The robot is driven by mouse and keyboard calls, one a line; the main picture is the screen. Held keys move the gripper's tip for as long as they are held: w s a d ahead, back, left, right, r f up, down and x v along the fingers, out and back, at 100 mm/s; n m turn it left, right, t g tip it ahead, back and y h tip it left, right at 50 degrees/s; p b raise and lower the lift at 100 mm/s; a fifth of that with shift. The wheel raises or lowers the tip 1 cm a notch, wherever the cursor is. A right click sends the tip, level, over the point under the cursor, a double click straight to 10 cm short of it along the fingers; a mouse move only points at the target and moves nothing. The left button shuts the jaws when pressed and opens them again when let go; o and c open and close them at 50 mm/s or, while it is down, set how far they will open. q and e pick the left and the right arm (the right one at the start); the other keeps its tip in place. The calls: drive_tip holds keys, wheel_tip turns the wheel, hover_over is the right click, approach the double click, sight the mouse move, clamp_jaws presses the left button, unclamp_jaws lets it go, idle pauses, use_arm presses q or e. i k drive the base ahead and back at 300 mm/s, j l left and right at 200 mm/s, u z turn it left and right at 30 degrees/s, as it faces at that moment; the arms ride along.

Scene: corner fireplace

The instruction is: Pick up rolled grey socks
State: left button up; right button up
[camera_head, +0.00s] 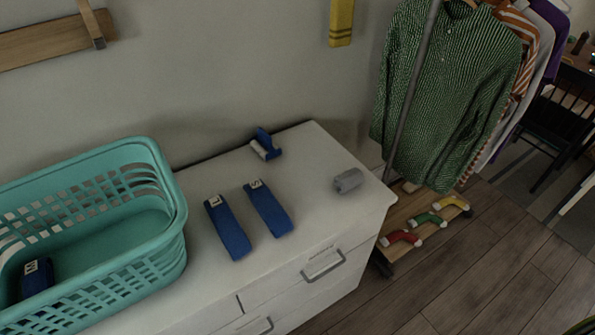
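The rolled grey socks (348,181) lie on the white dresser top (318,150), near its right end. They look like a small grey roll and nothing touches them. Neither of my grippers shows in the head view.
A teal laundry basket (150,262) with a dark blue item (37,278) inside stands on the dresser's left. Two blue folded items (228,228) (268,208) and a blue-and-white object (265,145) lie between it and the socks. A clothes rack with a green shirt (445,95) stands right.

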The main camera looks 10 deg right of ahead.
sight(348, 180)
drive_tip(key=i+l+u, duration=0.15)
drive_tip(key=l+u, duration=0.25)
drive_tip(key=l, duration=0.3)
drive_tip(key=i+l+u, duration=0.1)
drive_tip(key=l+u, duration=0.3)
drive_tip(key=l, duration=0.35)
drive_tip(key=l+u, duration=0.4)
drive_tip(key=l, duration=0.3)
